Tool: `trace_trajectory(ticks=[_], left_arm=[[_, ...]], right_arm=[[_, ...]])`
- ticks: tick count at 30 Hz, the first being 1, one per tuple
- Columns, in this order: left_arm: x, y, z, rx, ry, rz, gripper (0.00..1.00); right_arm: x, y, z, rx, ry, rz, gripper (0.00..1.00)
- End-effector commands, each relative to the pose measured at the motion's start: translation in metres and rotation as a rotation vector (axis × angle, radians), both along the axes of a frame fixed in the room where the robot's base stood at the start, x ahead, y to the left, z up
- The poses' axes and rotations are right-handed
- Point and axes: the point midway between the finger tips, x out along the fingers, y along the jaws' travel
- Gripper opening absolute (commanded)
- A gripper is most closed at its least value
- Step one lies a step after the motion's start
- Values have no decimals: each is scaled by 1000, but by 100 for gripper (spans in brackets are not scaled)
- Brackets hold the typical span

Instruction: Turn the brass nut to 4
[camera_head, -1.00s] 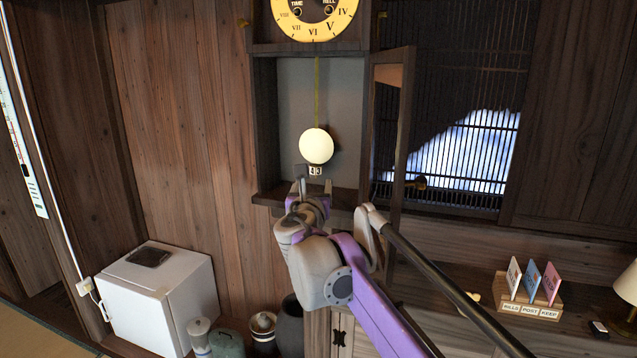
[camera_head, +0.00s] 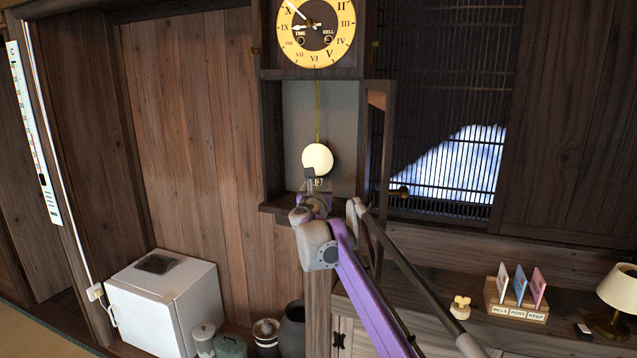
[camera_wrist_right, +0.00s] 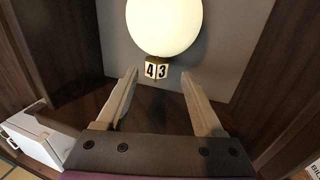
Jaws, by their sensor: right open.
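The brass nut (camera_head: 318,184) sits under the round pale pendulum bob (camera_head: 317,157) in the open clock case. In the right wrist view the nut (camera_wrist_right: 157,70) shows a white face with 4 on the left and one with 3 on the right, with a brass edge above. My right gripper (camera_head: 312,178) is at the nut and partly covers it in the head view. In the wrist view the gripper (camera_wrist_right: 159,76) is open, a fingertip on either side below the nut, with gaps and no visible contact. My left gripper is not in view.
The case's side walls and open door (camera_head: 377,150) flank my right arm. The clock dial (camera_head: 315,30) is above. A shelf to the right holds a card holder (camera_head: 515,310) and a lamp (camera_head: 618,288). A white fridge (camera_head: 165,300) stands lower left.

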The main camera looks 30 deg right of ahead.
Motion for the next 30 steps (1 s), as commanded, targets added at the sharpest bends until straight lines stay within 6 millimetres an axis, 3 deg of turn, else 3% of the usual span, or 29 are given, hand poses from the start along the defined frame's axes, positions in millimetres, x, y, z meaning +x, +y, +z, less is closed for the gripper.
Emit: trace_trajectory(ticks=[6,16,27,30], left_arm=[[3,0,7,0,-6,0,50],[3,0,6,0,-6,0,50],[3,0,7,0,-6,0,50],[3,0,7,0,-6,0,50]], right_arm=[[16,-12,1,-1,-1,-2,69],[19,-13,0,0,0,-1,69],[19,-13,0,0,0,-1,4],[18,-13,0,0,0,-1,0]])
